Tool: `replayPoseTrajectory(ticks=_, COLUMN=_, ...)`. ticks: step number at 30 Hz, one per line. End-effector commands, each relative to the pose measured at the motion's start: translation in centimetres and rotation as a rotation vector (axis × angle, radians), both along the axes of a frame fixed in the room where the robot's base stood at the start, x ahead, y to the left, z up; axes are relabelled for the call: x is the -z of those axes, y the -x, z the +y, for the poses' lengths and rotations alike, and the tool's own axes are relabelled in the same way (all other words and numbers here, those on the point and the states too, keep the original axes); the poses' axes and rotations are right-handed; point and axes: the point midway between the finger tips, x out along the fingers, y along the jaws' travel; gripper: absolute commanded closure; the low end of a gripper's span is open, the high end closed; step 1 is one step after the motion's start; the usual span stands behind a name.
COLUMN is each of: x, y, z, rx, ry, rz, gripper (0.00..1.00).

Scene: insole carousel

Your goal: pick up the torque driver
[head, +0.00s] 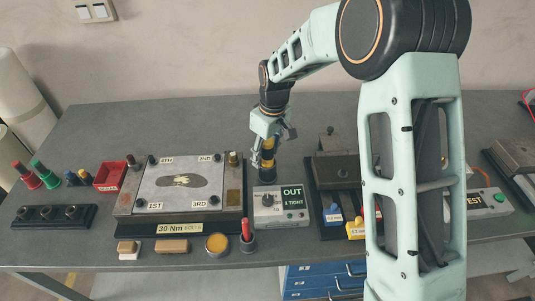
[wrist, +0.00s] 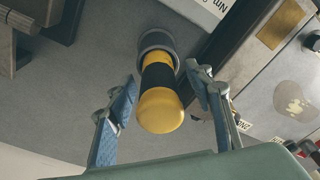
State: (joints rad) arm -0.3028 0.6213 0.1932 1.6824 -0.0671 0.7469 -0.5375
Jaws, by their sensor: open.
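The torque driver (head: 267,162), with a yellow and black handle, stands upright behind the grey OUT & TIGHT box. In the wrist view the driver (wrist: 160,105) shows its rounded yellow end towards the camera, with a black band and a grey round holder (wrist: 157,42) beyond it. My gripper (head: 266,137) is above and around the top of the driver. In the wrist view my gripper (wrist: 166,92) is open, one finger on each side of the handle, with a visible gap on both sides. The driver's lower part is hidden in the holder.
The plate fixture (head: 148,188) with a 30 Nm label lies close to the left. The OUT & TIGHT box (head: 268,207) stands in front. A dark fixture (head: 325,180) with blue and yellow bins is to the right. A red-handled tool (head: 246,229) stands near the front edge.

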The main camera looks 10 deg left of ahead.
Motion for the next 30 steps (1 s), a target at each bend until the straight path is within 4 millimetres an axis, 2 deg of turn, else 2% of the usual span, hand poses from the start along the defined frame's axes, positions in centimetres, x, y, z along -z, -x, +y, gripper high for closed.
replayPoseTrajectory(ticks=8, x=0.32, y=-0.01, z=0.02, rx=0.000, ry=0.000, rz=0.000, gripper=0.54)
replayPoseTrajectory(ticks=21, x=0.27, y=-0.02, z=0.03, rx=0.000, ry=0.000, rz=0.000, gripper=1.00)
replayPoseTrajectory(ticks=30, x=-0.34, y=-0.17, z=0.09, rx=0.000, ry=-0.002, rz=-0.005, gripper=1.00)
